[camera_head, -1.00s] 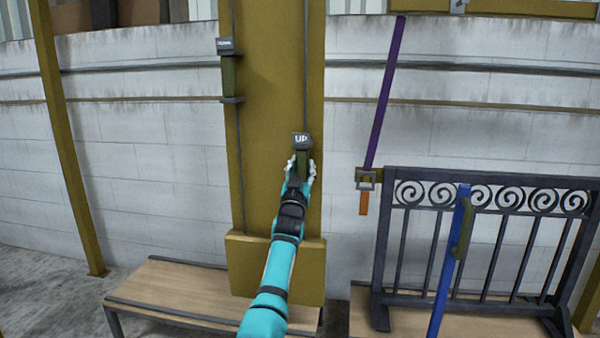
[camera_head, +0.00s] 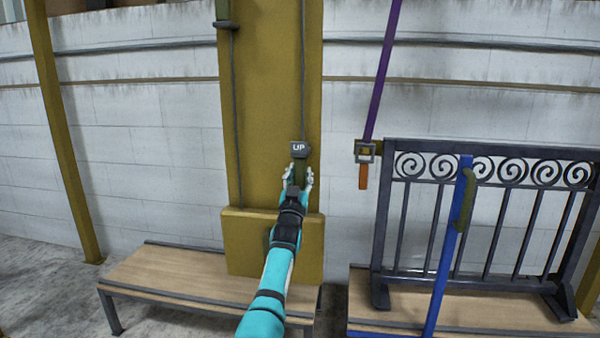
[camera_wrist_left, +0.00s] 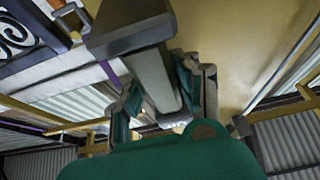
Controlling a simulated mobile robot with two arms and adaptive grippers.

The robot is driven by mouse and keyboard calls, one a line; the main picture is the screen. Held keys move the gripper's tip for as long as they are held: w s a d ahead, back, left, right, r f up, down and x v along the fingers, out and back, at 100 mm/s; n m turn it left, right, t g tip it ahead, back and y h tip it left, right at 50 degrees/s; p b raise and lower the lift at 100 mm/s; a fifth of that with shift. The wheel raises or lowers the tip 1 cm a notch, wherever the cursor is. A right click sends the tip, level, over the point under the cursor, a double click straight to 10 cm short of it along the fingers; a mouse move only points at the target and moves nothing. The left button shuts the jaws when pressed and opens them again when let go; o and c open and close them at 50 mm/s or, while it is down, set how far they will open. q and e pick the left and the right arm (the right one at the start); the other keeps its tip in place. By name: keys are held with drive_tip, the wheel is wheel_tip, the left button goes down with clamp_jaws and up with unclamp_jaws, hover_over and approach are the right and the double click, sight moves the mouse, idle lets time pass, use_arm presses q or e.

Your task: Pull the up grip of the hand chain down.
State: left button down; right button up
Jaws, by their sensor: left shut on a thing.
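My left gripper (camera_head: 300,175) is shut around the body just below the cap. In the left wrist view the fingers (camera_wrist_left: 165,95) stand on both sides of the grip's shaft (camera_wrist_left: 152,70), with the cap's dark plate (camera_wrist_left: 130,28) beyond them. My right gripper is not in view.
To the right are a purple strap (camera_head: 383,70) with an orange end, a dark scroll gate panel (camera_head: 480,145) on another bench, and a blue bar (camera_head: 448,245).

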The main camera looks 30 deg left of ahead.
sight(300, 184)
use_arm(q)
wheel_tip(300, 184, down, 3)
drive_tip(key=shift+w+r, duration=0.1)
drive_tip(key=c, duration=1.2)
unclamp_jaws()
drive_tip(key=shift+o, duration=1.2)
drive_tip(key=shift+w+a, duration=0.1)
drive_tip(key=shift+w, duration=0.1)
drive_tip(key=shift+s+r, duration=0.1)
drive_tip(key=v, duration=1.2)
